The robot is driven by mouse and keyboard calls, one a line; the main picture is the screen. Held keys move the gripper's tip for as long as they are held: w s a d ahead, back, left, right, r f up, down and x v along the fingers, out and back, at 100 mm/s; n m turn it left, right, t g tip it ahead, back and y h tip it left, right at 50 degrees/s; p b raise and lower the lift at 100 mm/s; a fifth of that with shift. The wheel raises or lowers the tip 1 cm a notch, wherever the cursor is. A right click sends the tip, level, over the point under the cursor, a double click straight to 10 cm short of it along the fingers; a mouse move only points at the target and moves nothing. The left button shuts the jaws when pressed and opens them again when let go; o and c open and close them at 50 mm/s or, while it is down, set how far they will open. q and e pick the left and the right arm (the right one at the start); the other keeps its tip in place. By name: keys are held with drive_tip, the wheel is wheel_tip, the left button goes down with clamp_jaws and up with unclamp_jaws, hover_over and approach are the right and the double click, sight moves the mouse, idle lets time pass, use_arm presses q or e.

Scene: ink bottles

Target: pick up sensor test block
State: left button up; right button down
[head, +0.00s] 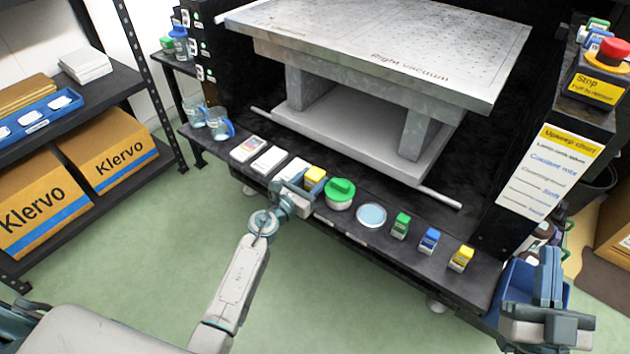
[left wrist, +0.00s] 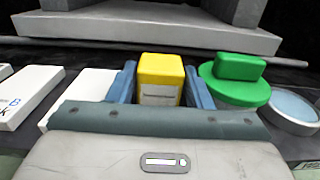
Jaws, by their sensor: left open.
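A yellow block (head: 315,176) with a pale label stands on the dark front ledge (head: 345,228), left of a green-lidded round container. It appears to be the sensor test block. In the left wrist view the yellow block (left wrist: 160,75) is upright between the two blue fingers of my left gripper (left wrist: 163,88). The fingers are open on either side of it, and its lower part is hidden by the gripper. In the head view my left gripper (head: 300,190) is at the block's near left side. My right gripper (head: 546,285) is at the lower right, far from the block.
The green-lidded container (head: 340,194) is close to the right of the block, with a round dish (head: 371,215) beyond. White boxes (head: 268,160) lie to the left. The machine's platform (head: 385,45) overhangs behind.

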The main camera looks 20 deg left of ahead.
sight(311, 176)
use_arm(q)
drive_tip(key=c, duration=0.6)
drive_tip(key=shift+c, duration=0.2)
drive_tip(key=shift+r, duration=0.15)
